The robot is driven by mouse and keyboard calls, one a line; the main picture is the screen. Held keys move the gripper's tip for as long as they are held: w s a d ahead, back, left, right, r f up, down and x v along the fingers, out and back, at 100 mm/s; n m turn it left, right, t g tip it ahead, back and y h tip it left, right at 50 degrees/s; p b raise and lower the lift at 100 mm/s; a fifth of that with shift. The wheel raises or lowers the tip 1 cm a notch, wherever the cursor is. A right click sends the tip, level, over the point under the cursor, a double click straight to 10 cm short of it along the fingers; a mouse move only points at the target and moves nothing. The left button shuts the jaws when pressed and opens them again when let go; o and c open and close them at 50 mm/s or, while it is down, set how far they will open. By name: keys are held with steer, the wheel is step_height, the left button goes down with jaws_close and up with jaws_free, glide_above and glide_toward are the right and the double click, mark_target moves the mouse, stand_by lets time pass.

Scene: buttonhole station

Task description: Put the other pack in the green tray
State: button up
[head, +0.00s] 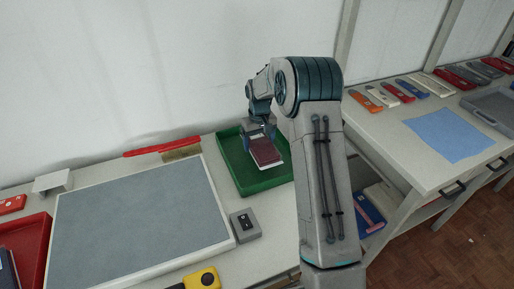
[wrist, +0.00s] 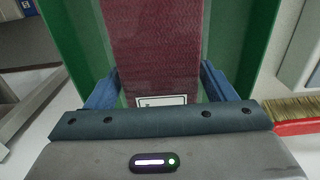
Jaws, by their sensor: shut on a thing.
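The green tray (head: 246,181) sits on the bench beside the grey mat board. My gripper (head: 259,136) is shut on a dark red pack (head: 264,152) with a pale edge and holds it over the tray. In the wrist view the dark red pack (wrist: 157,45) lies between the two blue fingers of my gripper (wrist: 160,88), with a small white label near its end. The green tray (wrist: 233,40) shows on both sides of the pack there. Whether the pack touches the tray floor cannot be told.
A grey board (head: 140,220) with a pale frame fills the bench to the left. A small grey switch box (head: 245,224) and a yellow tool (head: 203,279) lie near its right edge. A red-handled brush (head: 165,149) lies behind. A red tray (head: 27,245) stands at far left.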

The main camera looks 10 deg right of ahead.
steer(key=shift+w+a+f, duration=0.3)
steer(key=shift+w, duration=0.05)
steer(key=shift+f+p, duration=0.45)
steer(key=shift+f, duration=1.5)
steer(key=shift+f, duration=0.2)
steer(key=o, duration=1.1)
steer(key=shift+c, duration=0.2)
steer(key=shift+r, duration=0.1)
